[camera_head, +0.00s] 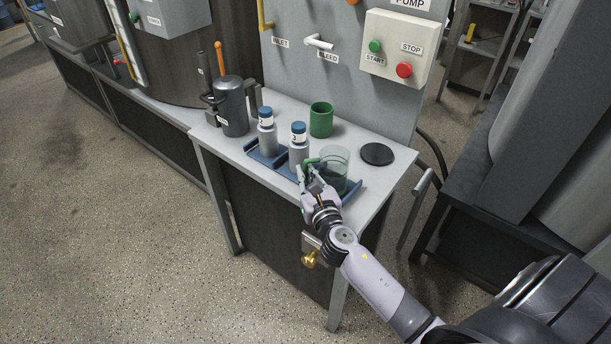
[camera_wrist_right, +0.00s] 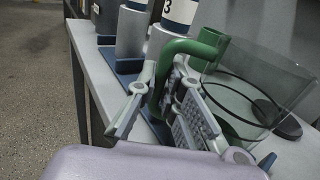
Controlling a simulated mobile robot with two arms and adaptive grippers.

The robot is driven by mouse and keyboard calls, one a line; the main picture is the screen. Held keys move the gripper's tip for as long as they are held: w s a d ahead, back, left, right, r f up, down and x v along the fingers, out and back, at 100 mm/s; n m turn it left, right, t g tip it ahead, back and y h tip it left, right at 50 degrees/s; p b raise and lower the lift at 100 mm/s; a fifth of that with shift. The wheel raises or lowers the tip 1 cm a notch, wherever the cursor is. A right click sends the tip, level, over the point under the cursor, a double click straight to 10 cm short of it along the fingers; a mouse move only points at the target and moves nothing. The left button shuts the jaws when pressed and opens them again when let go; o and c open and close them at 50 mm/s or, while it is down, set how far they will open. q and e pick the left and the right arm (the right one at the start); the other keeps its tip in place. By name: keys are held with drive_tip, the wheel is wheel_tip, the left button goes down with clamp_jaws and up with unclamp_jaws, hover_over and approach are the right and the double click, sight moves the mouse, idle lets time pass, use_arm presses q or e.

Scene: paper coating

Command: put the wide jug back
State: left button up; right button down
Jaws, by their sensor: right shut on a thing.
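The wide jug (camera_head: 337,165) is clear, with a green handle (camera_head: 312,161). It is upright at the right end of the blue tray (camera_head: 356,189); I cannot tell whether its base touches the tray. My right gripper (camera_head: 309,172) is shut on the handle, at the jug's near left side. In the right wrist view the fingers (camera_wrist_right: 172,100) close around the green handle (camera_wrist_right: 180,52), with the clear jug wall (camera_wrist_right: 265,85) to the right. The fingers hide part of the handle. My left gripper is in neither view.
Two grey bottles with blue caps (camera_head: 266,134) (camera_head: 299,148) stand on the tray left of the jug. A green cup (camera_head: 321,120) stands behind, and a black disc (camera_head: 377,154) lies to the right. A dark cylinder (camera_head: 232,107) stands at the bench's left.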

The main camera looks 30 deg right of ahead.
drive_tip(key=shift+r, duration=0.1)
drive_tip(key=shift+f, duration=0.2)
drive_tip(key=c, duration=1.7)
unclamp_jaws()
